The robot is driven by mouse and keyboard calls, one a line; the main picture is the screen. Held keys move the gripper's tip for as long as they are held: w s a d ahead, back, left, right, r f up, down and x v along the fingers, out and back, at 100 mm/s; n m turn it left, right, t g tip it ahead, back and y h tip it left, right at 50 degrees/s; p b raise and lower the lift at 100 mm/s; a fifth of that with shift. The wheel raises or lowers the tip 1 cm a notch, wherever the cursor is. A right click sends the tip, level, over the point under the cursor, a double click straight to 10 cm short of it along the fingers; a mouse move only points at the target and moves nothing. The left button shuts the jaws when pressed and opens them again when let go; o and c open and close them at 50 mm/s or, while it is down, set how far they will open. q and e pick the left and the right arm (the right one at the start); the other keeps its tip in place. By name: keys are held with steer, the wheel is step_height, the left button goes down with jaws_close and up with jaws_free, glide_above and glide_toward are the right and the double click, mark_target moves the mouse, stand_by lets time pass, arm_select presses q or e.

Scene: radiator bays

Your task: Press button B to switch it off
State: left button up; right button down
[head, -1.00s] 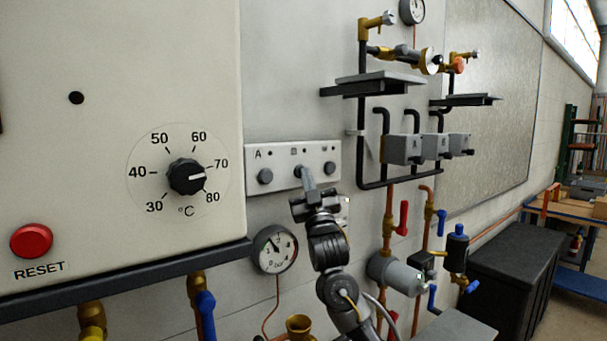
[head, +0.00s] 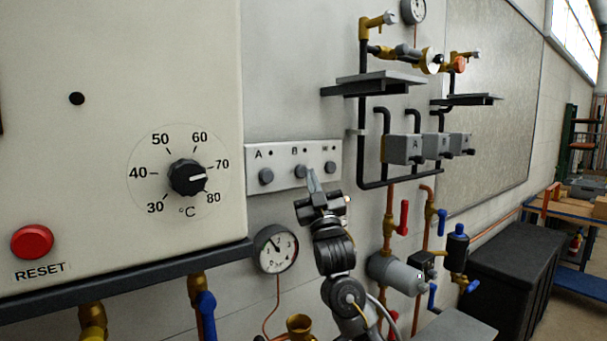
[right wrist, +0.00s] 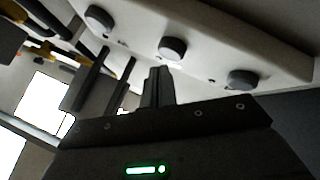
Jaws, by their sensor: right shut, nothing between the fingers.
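The white button panel (head: 284,183) on the wall carries a row of grey round buttons with letters above. Button B (head: 300,171) is the middle one, between button A (head: 266,176) and a third button (head: 330,167). The small lamp dot beside the letter B looks dark. My right gripper (head: 313,178) is shut and empty, its tips just right of and below button B. In the right wrist view, the shut fingers (right wrist: 158,75) point towards the middle button (right wrist: 172,48), with a small gap seeming to lie between. My left gripper is not in view.
A large white unit with a temperature dial (head: 187,178) and red RESET button (head: 32,242) juts out at left. A pressure gauge (head: 275,249) hangs below the panel. Pipes, valves and grey boxes (head: 404,149) stand to the right.

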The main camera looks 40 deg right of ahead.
steer(key=shift+s, duration=2.5)
